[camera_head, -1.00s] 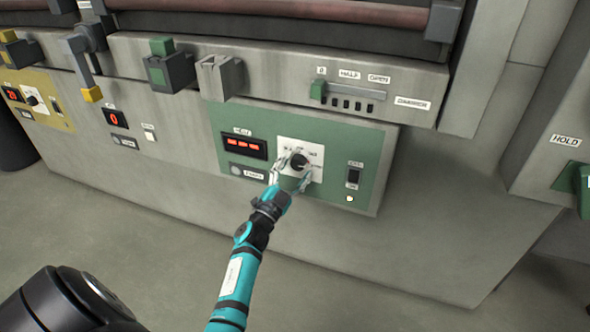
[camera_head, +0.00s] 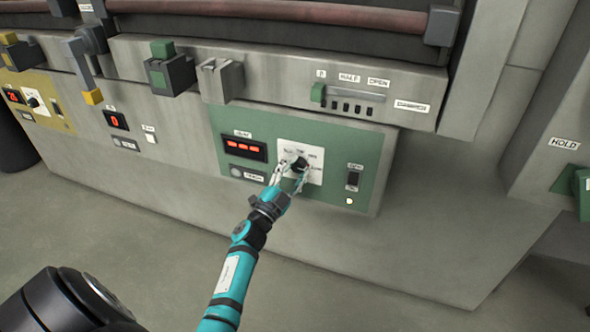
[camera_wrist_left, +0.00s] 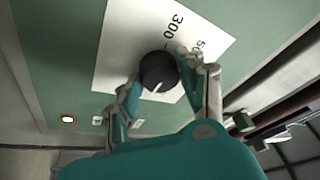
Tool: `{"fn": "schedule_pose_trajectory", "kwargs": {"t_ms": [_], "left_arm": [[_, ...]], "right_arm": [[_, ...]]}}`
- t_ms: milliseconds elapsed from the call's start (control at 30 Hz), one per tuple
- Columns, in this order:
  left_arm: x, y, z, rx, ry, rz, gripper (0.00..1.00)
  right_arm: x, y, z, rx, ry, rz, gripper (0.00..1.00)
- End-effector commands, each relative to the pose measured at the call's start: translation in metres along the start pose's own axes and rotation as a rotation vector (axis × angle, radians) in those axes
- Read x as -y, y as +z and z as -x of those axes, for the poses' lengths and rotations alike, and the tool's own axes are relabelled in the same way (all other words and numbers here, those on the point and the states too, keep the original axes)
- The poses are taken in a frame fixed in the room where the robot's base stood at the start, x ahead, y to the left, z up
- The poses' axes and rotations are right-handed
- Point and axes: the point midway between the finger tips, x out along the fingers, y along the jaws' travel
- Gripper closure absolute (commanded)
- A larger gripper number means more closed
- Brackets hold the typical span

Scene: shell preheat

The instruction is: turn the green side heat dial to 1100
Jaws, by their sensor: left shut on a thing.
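The green panel (camera_head: 345,150) holds a black heat dial (camera_head: 301,163) on a white scale plate (camera_head: 316,157). My left gripper (camera_head: 291,171) reaches the dial from below, with its fingers on either side of the knob. It is shut on the knob. In the left wrist view the dial (camera_wrist_left: 158,72) sits between the fingertips, and a white pointer line shows on it. The scale plate (camera_wrist_left: 125,35) shows 300 and part of another number; other marks are hidden by the fingers. The red display (camera_head: 244,148) is lit but too small to read. My right gripper is not in view.
A switch (camera_head: 353,178) with a lit lamp (camera_head: 349,201) sits right of the dial. A damper slider (camera_head: 318,93) is on the ledge above. A yellow panel (camera_head: 38,101) is at the far left. The floor in front is clear.

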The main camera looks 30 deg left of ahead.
Motion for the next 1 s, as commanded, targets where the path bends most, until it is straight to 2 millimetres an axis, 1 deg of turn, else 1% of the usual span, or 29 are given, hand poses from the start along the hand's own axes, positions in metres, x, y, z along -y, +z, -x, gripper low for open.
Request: {"fn": "schedule_pose_trajectory", "kwargs": {"t_ms": [100,200,500,533,667,700,1000], "left_arm": [[0.002,0.000,0.000,-0.006,0.033,-0.088,0.92],[0.001,0.000,0.000,-0.009,0.047,-0.126,0.92],[0.001,0.001,0.000,-0.010,0.049,-0.137,0.92],[0.001,0.001,0.000,-0.010,0.049,-0.138,0.57],[0.000,0.001,0.000,-0.010,0.048,-0.137,0.40],[0.001,0.001,0.000,-0.010,0.048,-0.136,0.37],[0.000,0.001,0.003,-0.009,0.048,-0.135,0.37]], "right_arm": [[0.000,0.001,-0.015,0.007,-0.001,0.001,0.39],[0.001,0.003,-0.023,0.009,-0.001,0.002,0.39],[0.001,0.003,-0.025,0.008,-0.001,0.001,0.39],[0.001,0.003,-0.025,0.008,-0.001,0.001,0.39],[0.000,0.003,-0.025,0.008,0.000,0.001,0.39],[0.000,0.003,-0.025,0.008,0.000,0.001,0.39],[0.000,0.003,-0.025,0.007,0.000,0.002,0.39]]}}
